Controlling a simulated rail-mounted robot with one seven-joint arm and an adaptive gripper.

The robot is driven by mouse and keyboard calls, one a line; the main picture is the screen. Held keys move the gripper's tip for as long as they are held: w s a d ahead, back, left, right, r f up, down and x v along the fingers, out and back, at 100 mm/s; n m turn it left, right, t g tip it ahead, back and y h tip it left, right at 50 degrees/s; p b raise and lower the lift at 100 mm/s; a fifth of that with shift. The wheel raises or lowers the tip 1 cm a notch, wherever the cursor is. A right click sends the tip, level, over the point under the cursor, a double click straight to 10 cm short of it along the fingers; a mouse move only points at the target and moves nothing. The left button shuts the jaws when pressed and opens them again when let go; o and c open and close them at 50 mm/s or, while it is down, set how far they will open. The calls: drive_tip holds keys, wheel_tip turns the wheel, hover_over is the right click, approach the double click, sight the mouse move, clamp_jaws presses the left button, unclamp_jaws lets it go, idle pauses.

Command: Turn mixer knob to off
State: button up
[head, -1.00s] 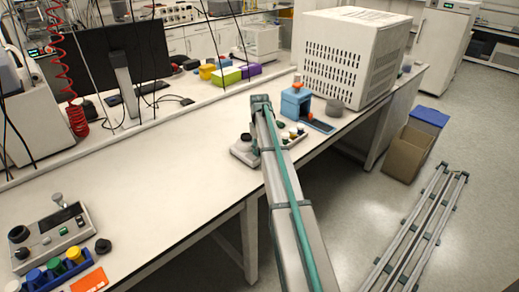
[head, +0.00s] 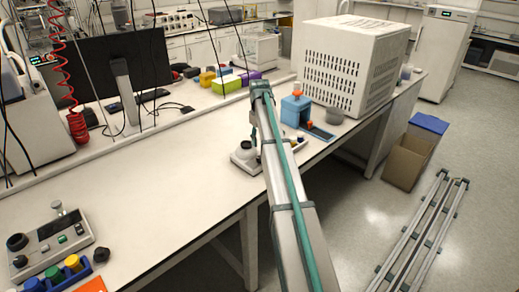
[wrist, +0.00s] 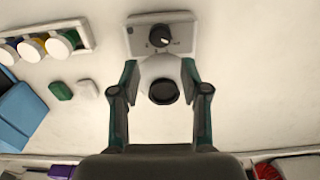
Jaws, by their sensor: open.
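The mixer (head: 246,157) is a small pale unit on the bench beside my arm, partly hidden by it in the head view. In the wrist view its plate (wrist: 137,45) carries a round black mixer knob (wrist: 160,36) with a light pointer mark and small markings around it, too small to read. A pale round part with a dark top (wrist: 162,91) is nearer the camera. My gripper (wrist: 160,72) is open, its two fingers on either side of this round part, with the knob beyond the fingertips. Neither finger visibly touches the knob.
A rack with several coloured caps (wrist: 47,44) stands left of the mixer; green and white blocks (wrist: 60,90) lie below it. A blue device (head: 295,110) and a large white vented box (head: 350,65) stand further right. The bench (head: 160,165) left of the mixer is clear.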

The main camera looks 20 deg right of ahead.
drive_tip(key=shift+r, duration=1.5)
